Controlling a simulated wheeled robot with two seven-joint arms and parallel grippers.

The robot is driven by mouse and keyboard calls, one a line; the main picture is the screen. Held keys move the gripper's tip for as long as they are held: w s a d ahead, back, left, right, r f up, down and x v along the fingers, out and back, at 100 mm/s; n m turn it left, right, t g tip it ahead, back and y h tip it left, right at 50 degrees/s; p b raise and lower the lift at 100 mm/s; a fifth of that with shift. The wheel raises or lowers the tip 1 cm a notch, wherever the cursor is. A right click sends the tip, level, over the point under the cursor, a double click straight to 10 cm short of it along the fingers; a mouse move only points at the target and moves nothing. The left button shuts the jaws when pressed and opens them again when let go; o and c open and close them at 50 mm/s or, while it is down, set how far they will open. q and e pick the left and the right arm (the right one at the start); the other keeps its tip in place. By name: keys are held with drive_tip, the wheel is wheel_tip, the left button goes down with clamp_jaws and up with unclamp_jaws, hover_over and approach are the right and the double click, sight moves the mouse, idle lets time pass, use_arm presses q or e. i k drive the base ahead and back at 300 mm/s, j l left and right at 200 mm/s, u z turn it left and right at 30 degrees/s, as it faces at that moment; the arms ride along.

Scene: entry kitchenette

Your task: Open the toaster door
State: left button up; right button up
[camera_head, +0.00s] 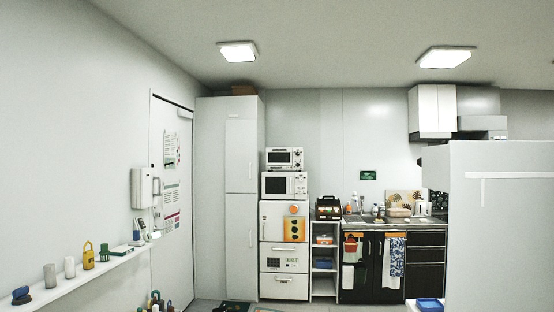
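A small white toaster oven (284,158) sits at the top of an appliance stack by the back wall, far across the room. Its dark window faces me and its door looks shut, though it is small at this distance. It stands on a white microwave (284,185), which has a dark window. The microwave stands on a white fridge-like cabinet (284,249). Neither of my grippers shows in the head view.
A tall white locker (231,190) stands left of the stack. A narrow shelf (324,285) and a sink counter (395,221) stand to its right. A wall ledge (75,283) with small items runs along the left. A large pale block (502,230) fills the right. Some floor (208,304) shows ahead.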

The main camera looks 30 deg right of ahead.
sight(275, 157)
drive_tip(key=i+l+z, duration=0.6)
drive_tip(key=i, duration=0.2)
drive_tip(key=i+l+z, duration=0.15)
drive_tip(key=i+z, duration=0.15)
drive_tip(key=i, duration=0.15)
drive_tip(key=i+z, duration=0.3)
drive_tip(key=i, duration=4.85)
drive_tip(key=i+l+u, duration=0.15)
drive_tip(key=i, duration=0.9)
drive_tip(key=l+u, duration=0.05)
